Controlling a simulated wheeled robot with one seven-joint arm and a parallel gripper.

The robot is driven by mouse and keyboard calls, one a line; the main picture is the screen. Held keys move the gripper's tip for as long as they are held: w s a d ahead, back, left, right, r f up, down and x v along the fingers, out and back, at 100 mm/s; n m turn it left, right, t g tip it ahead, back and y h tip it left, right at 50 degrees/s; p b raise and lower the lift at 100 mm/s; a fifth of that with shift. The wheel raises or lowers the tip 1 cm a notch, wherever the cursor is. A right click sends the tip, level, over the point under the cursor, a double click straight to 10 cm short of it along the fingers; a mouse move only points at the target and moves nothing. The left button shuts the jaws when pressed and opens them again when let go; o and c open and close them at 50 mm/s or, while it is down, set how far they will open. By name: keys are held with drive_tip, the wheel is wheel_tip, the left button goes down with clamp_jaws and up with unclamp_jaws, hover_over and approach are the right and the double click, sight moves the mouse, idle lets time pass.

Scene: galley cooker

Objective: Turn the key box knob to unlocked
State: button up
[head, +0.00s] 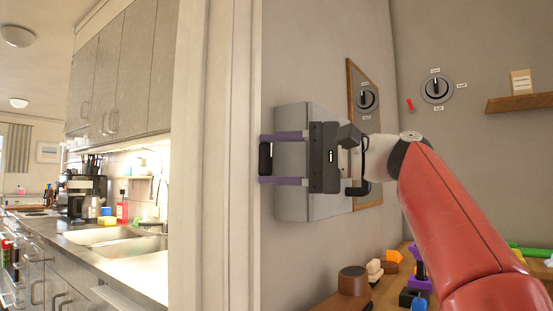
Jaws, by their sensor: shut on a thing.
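The key box is a pale grey box (291,122) on the wall just right of the door frame in the head view. My gripper (266,157) is in front of it, with its two purple fingers reaching left, one above the other. A dark knob (265,166) sits between the fingertips, and the fingers are shut on it. My dark gripper body and fingers cover much of the box. I cannot read any marking on it, so the knob's setting cannot be told.
A labelled dial (437,88) is on the right wall, and another (367,98) is on a wooden board behind the box. A shelf (520,102) is at right. Below lie several small objects, including a brown one (353,281). A kitchen counter with a sink (130,245) is at left.

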idle(0.6)
drive_tip(key=o, duration=1)
drive_tip(key=v, duration=0.8)
drive_tip(key=shift+r, duration=0.15)
drive_tip(key=shift+a, duration=0.1)
